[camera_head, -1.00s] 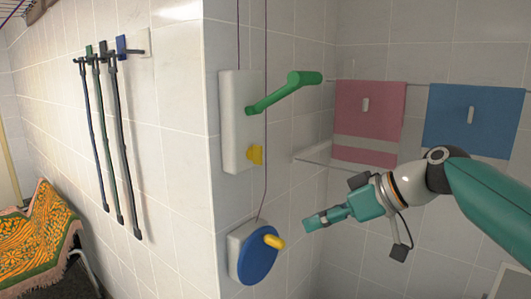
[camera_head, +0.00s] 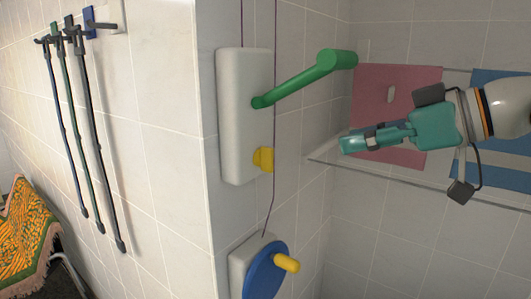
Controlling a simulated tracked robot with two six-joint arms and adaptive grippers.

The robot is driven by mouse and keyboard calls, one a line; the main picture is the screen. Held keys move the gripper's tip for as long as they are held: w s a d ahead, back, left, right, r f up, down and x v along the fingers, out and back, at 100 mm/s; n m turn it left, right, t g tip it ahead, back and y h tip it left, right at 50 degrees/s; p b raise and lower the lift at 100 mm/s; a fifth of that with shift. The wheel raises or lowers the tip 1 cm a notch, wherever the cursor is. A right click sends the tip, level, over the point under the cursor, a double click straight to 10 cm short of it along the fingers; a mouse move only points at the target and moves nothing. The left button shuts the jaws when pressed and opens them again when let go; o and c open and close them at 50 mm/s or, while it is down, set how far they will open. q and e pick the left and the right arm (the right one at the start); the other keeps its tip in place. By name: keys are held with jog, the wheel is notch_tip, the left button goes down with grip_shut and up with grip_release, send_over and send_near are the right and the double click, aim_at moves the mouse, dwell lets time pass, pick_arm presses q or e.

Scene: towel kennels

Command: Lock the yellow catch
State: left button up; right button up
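The yellow catch (camera_head: 263,159) is a small block low on the right side of a white wall box (camera_head: 233,120). A green lever (camera_head: 300,83) comes out of the same box above it and points up to the right. My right gripper (camera_head: 345,145) is to the right of the catch, at about its height in the picture and apart from it. Its teal fingers point left and look close together, with nothing seen between them; whether they are fully shut is unclear. My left gripper is out of view.
Below the box is a blue wheel (camera_head: 262,272) with a yellow knob (camera_head: 286,263). A pink towel (camera_head: 378,88) and a blue towel (camera_head: 500,88) hang behind my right arm. Leashes (camera_head: 93,145) hang on the left wall. A patterned cloth (camera_head: 27,240) lies at lower left.

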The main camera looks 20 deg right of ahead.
aim_at(273, 156)
jog(key=x, duration=0.5)
jog(key=p+x, duration=0.1)
jog(key=x, duration=1)
jog(key=shift+w+a+r+p, duration=0.15)
jog(key=shift+a+p, duration=0.2)
jog(key=shift+a, duration=0.25)
